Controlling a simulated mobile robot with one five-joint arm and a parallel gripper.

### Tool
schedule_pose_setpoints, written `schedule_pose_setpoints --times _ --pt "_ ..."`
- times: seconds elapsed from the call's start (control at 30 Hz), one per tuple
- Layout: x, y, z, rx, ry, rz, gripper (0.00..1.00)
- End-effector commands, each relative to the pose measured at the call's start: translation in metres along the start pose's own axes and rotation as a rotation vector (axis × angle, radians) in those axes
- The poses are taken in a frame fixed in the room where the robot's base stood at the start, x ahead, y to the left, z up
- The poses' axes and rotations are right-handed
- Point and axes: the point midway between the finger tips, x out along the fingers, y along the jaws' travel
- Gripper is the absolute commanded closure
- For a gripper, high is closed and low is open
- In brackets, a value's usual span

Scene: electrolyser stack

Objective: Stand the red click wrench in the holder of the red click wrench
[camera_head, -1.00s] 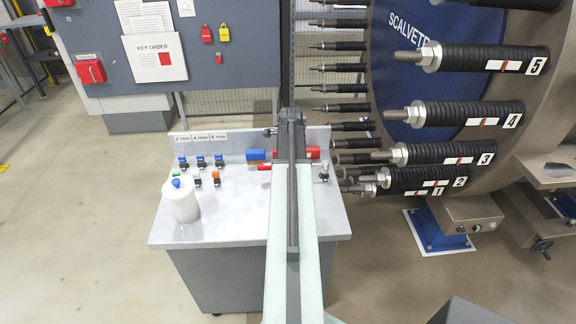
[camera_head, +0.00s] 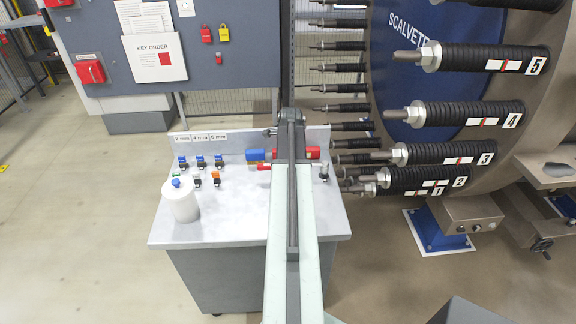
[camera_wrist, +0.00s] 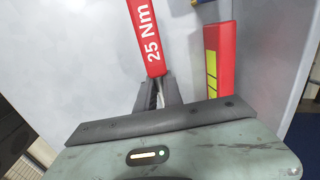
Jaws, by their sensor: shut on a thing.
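The red click wrench, marked "25 Nm" (camera_wrist: 143,35), is clamped between the fingers of my gripper (camera_wrist: 158,92). In the wrist view it stretches up out of the picture, slightly tilted. In the head view a short red end of it (camera_head: 264,167) shows left of my arm; my arm hides the rest and the gripper. A red holder block (camera_head: 312,153) is on the bench's back panel, just right of my arm. In the wrist view a red piece with yellow marks (camera_wrist: 218,75) stands right of the wrench, apart from it; I cannot tell for sure whether it is that holder.
A blue holder (camera_head: 255,155) is on the panel left of my arm. Several small blue, green and orange-topped parts and a white bottle (camera_head: 182,200) stand on the bench (camera_head: 235,225). A small metal fitting (camera_head: 323,172) is at the right. The stack's black rods flank the bench's right side.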

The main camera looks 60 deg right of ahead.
Motion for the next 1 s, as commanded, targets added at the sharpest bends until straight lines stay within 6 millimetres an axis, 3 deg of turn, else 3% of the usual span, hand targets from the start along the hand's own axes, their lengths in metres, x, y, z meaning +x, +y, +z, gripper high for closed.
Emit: schedule_pose_setpoints --times 0.93,0.97,1.0 --pt "0.018 0.003 0.001 -0.001 0.000 0.000 1.00" --pt "0.018 0.003 0.001 -0.001 0.000 0.000 0.80" --pt "0.018 0.003 0.001 -0.001 0.000 0.000 0.69"
